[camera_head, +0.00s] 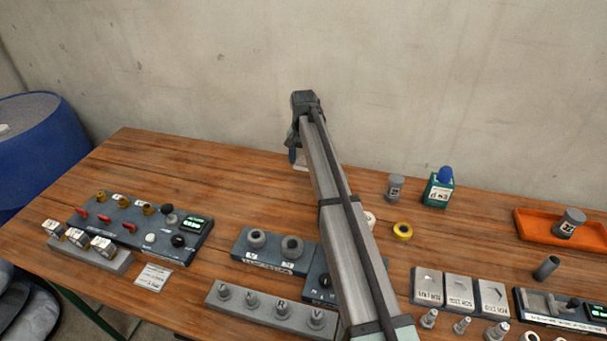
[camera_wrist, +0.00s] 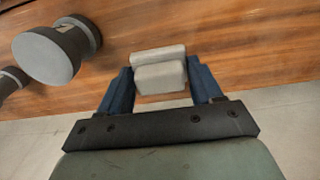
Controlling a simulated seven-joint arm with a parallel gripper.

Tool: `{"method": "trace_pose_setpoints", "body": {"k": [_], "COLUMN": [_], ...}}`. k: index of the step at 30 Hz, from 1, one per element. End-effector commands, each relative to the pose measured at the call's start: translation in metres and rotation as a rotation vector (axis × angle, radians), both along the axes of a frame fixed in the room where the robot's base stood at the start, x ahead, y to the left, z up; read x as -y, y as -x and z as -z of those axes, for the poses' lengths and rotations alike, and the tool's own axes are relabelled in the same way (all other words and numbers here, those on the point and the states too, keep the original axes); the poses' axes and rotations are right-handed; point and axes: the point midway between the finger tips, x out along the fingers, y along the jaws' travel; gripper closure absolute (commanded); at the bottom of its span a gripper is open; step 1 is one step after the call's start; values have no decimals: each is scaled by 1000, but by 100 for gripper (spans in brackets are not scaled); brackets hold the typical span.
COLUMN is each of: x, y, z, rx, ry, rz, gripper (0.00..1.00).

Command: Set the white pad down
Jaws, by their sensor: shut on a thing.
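The white pad (camera_wrist: 160,75) is a pale, off-white block with a stepped shape, held between the two blue fingers of my gripper (camera_wrist: 160,82) in the wrist view. In the head view my gripper (camera_head: 295,155) is over the back part of the wooden table (camera_head: 210,165), near the wall. A small pale part of the pad (camera_head: 301,164) shows beside the fingers there; my arm hides the rest. I cannot tell whether the pad touches the table.
A grey-capped cylinder (camera_wrist: 45,58) is left of the pad in the wrist view. The head view shows a control panel (camera_head: 140,225) at left, a grey canister (camera_head: 395,187), a green box (camera_head: 437,192) and an orange tray (camera_head: 530,232) at right. The table's back left is clear.

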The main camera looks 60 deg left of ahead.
Motion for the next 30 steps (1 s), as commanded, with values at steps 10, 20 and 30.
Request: {"method": "trace_pose_setpoints", "body": {"k": [10,20,30], "x": [0,0,0], "y": [0,0,0], "z": [36,62,64], "rx": [-1,0,0], "ry": [1,0,0], "rz": [0,0,0], "gripper": [65,65,32]}}
